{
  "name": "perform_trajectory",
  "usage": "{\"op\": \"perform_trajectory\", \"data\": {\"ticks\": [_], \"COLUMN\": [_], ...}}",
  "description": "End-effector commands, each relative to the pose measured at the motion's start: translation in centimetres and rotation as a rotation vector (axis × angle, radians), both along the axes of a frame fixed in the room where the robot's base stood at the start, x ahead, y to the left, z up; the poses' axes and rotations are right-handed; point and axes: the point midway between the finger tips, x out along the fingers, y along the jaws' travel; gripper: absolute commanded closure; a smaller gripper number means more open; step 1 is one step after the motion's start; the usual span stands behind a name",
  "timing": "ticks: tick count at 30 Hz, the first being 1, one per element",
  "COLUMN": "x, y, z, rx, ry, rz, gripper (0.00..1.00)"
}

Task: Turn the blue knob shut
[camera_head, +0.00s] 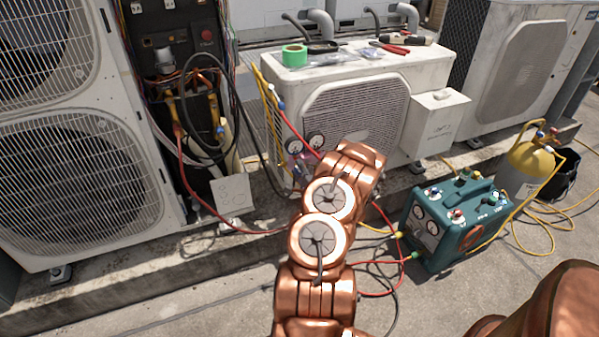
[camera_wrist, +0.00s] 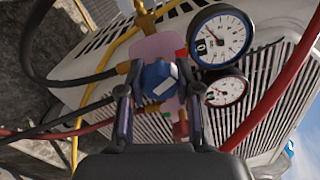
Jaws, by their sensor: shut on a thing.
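The blue knob (camera_wrist: 160,82) shows in the wrist view on the front of a pinkish gauge manifold (camera_wrist: 158,46). It has a white mark on its face. My gripper (camera_wrist: 158,92) has one finger on each side of the knob and is shut on it. A red knob (camera_wrist: 181,128) is partly visible just below. Two round dial gauges, one upper (camera_wrist: 221,37) and one lower (camera_wrist: 226,91), sit to the right. In the head view my copper-coloured arm hides the gripper and the knob; the gauges (camera_head: 304,145) show just beyond it.
Red, yellow and black hoses run close around the manifold; a red hose (camera_wrist: 285,85) crosses the right side of the wrist view. A white condenser (camera_head: 425,72) stands behind, with tools and green tape (camera_head: 294,55) on top. A teal machine (camera_head: 447,228) and yellow cylinder (camera_head: 527,166) stand right.

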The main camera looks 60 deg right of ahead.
Motion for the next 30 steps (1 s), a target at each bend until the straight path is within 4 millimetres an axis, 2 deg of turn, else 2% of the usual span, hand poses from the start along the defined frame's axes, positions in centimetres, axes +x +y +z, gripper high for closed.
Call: {"op": "perform_trajectory", "data": {"ticks": [15,30], "x": [-0.12,-0.12], "y": [-0.11,-0.09], "z": [-0.17,-0.13], "rx": [0.308,0.381], "ry": [-0.205,-0.253], "rz": [-0.004,-0.005], "gripper": [1.0,1.0]}}
